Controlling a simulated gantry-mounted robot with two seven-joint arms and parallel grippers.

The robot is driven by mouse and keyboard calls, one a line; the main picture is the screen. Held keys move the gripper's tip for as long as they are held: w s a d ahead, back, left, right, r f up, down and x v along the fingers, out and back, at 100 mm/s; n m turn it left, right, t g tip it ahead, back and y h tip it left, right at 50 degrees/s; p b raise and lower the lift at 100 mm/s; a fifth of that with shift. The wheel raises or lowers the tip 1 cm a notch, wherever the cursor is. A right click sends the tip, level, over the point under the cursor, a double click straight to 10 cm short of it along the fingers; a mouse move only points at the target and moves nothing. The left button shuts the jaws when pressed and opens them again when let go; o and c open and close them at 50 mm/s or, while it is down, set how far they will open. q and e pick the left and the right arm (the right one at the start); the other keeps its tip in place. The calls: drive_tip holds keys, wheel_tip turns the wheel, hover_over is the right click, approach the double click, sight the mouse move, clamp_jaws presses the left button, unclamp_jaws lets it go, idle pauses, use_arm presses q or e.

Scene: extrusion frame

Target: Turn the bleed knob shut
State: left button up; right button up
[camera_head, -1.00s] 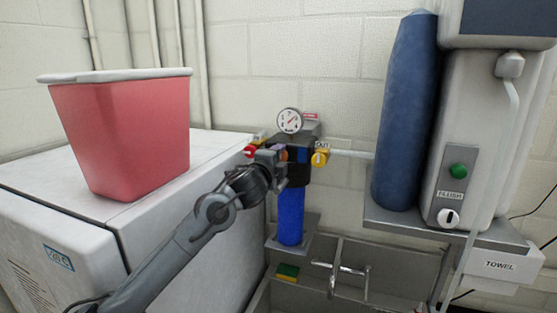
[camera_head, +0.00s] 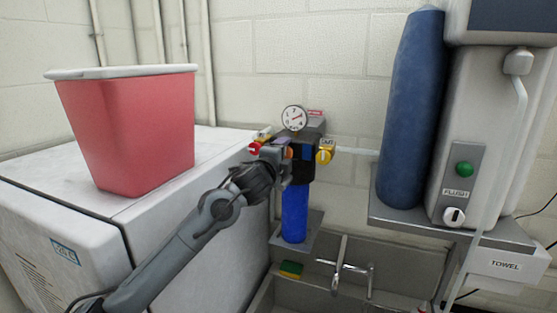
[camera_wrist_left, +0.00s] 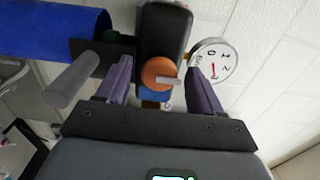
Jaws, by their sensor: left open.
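The filter unit has a black head with a blue bowl (camera_head: 294,215) below it. A small orange knob (camera_head: 288,153) is on the front of the head, mostly hidden by my gripper. In the left wrist view the orange knob (camera_wrist_left: 158,72) is round, with a pale pointer sticking out to the right. I take it to be the bleed knob, though I read no label on it. My left gripper (camera_head: 280,158) is open in front of the head. In the wrist view its purple-grey fingers (camera_wrist_left: 160,82) stand on either side of the knob, with visible gaps. My right gripper is not in view.
A red valve handle (camera_head: 254,148) and a yellow one (camera_head: 325,156) flank the head. The pressure gauge (camera_head: 294,118) sits above it. A red bin (camera_head: 130,135) stands on the white cabinet at left. The sink tap (camera_head: 342,265) is below right.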

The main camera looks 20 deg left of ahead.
use_arm(q)
drive_tip(key=shift+s+f+b, duration=0.1)
drive_tip(key=shift+s+b, duration=0.25)
drive_tip(key=shift+s, duration=0.3)
drive_tip(key=s+b, duration=0.3)
drive_tip(key=s, duration=0.6)
drive_tip(key=shift+s, duration=0.2)
